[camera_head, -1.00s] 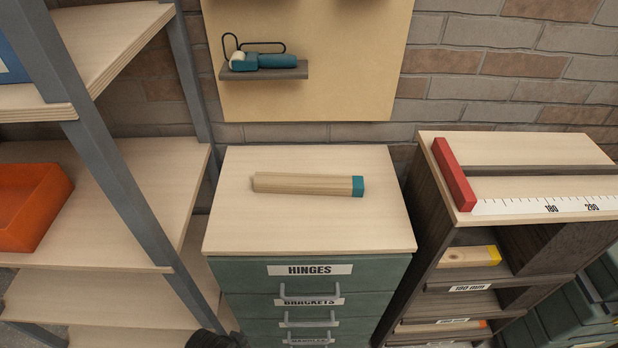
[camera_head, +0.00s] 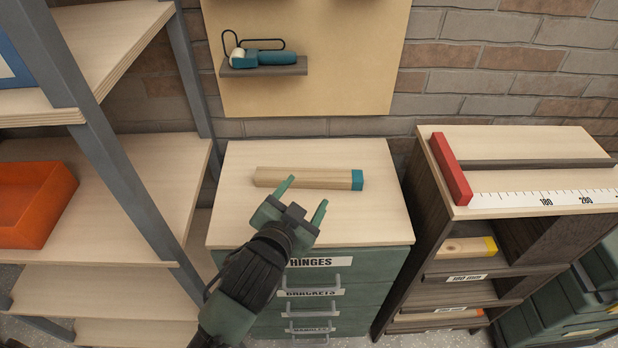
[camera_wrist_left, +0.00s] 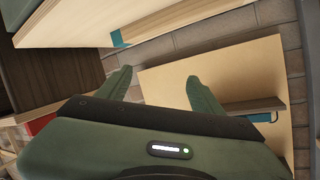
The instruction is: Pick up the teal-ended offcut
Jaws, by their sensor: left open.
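The teal-ended offcut (camera_head: 305,178) is a pale wooden bar with a teal right end. It lies flat, left to right, on the pale top of the green drawer cabinet (camera_head: 375,220). My left gripper (camera_head: 306,195) is open and empty, over the front part of that top. Its fingers point toward the bar, and the left fingertip reaches close to the bar's lower edge in the picture; contact cannot be told. In the left wrist view the offcut's teal end (camera_wrist_left: 117,39) shows above the open fingers. My right gripper is not in view.
A shelf rack with a grey post (camera_head: 140,170) and an orange bin (camera_head: 35,203) stands left. At right is a dark cabinet with a red stop (camera_head: 451,168) and ruler (camera_head: 545,199). A board with a small tool shelf (camera_head: 263,68) hangs behind. The top around the offcut is clear.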

